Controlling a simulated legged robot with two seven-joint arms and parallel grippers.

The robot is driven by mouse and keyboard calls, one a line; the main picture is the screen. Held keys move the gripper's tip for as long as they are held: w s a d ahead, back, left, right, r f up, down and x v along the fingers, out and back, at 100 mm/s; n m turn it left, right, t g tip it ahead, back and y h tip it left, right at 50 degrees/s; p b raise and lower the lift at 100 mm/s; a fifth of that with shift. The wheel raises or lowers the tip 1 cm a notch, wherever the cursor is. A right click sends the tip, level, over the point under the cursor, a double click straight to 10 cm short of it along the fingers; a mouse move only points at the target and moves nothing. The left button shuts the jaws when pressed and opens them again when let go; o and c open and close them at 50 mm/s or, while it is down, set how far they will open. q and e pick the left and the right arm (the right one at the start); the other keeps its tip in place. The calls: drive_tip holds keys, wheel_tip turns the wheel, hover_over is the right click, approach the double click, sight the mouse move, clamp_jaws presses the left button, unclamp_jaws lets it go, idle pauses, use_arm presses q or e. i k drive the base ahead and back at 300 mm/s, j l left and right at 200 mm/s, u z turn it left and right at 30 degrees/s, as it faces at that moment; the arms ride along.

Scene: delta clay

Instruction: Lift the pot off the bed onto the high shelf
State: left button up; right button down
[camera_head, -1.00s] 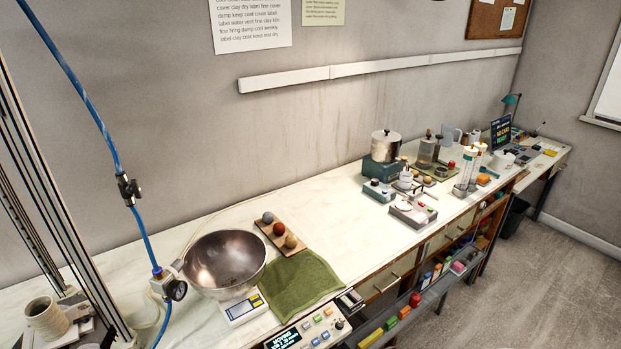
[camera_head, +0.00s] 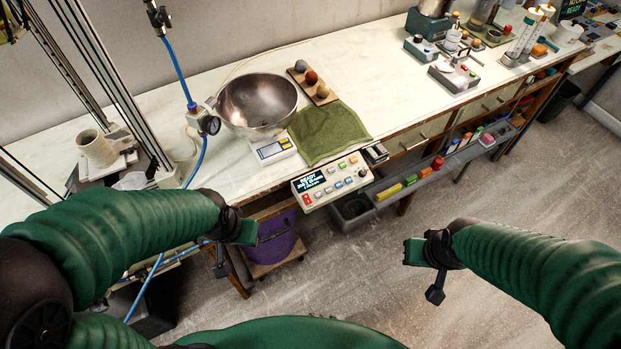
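The pot (camera_head: 95,148), a pale ribbed clay cup, stands upright on the bed (camera_head: 122,164) of the tall-framed printer at the left of the bench. My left gripper (camera_head: 238,238) is in front of the bench edge, to the right of the pot, lower in the picture and apart from it. My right gripper (camera_head: 422,262) hangs over the floor, far right of the pot. Nothing shows in either gripper, and I cannot make out whether their fingers are apart. No high shelf can be identified in this view.
Printer rails (camera_head: 108,70) and a blue hose (camera_head: 178,72) with a gauge stand around the pot. A metal bowl (camera_head: 258,102), green cloth (camera_head: 328,132) and control panel (camera_head: 331,180) lie to the right. A purple bucket (camera_head: 277,240) sits below the bench.

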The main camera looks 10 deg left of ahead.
sight(97, 149)
drive_tip(key=j+u, duration=0.1)
drive_tip(key=u, duration=1.6)
